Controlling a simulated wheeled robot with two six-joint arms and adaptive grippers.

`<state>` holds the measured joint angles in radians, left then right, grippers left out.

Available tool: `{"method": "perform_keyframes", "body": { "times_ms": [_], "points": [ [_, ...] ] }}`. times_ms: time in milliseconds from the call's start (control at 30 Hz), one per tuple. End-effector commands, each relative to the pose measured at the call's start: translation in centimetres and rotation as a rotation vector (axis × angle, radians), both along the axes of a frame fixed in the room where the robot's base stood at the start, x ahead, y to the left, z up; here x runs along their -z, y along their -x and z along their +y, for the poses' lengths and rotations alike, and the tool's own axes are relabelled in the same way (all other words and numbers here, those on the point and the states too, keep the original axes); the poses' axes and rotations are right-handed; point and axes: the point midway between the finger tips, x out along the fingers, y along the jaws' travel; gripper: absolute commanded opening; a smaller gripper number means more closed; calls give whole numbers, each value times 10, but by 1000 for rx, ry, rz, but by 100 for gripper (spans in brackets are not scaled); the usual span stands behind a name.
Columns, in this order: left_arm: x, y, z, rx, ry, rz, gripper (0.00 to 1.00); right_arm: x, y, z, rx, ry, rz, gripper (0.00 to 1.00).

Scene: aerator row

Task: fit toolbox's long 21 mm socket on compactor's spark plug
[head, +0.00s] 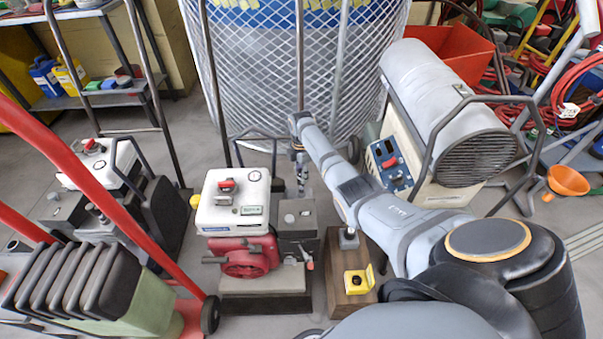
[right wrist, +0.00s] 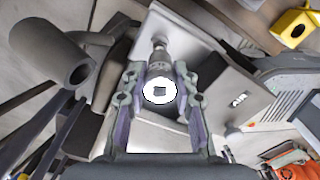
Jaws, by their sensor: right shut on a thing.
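My right gripper (head: 302,180) hangs over the right part of a red and white engine (head: 235,218) on a grey base, which I take to be the compactor. In the right wrist view the gripper (right wrist: 158,95) is shut on a metal socket (right wrist: 160,70). The socket's bright end with a square hole faces the camera; its body runs away between the fingers. A narrow metal tip (right wrist: 160,42) shows just beyond it, against a light grey surface. I cannot tell whether this tip is the spark plug or whether the socket touches it. No toolbox is clearly seen. My left gripper is out of view.
A wooden block (head: 337,300) with a yellow part (head: 360,279) stands right of the engine. A second engine machine (head: 105,180) and a red-framed green machine (head: 130,300) stand left. A grey heater (head: 440,105) and a mesh cage (head: 275,75) stand behind.

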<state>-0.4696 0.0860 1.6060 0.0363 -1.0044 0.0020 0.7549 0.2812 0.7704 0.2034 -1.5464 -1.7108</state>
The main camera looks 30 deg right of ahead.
Motion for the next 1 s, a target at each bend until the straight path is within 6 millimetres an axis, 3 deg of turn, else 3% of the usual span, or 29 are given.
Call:
{"method": "perform_keyframes", "body": {
  "times_ms": [1000],
  "points": [
    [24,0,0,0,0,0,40,32,0,0,0,0,0,0]
  ]
}}
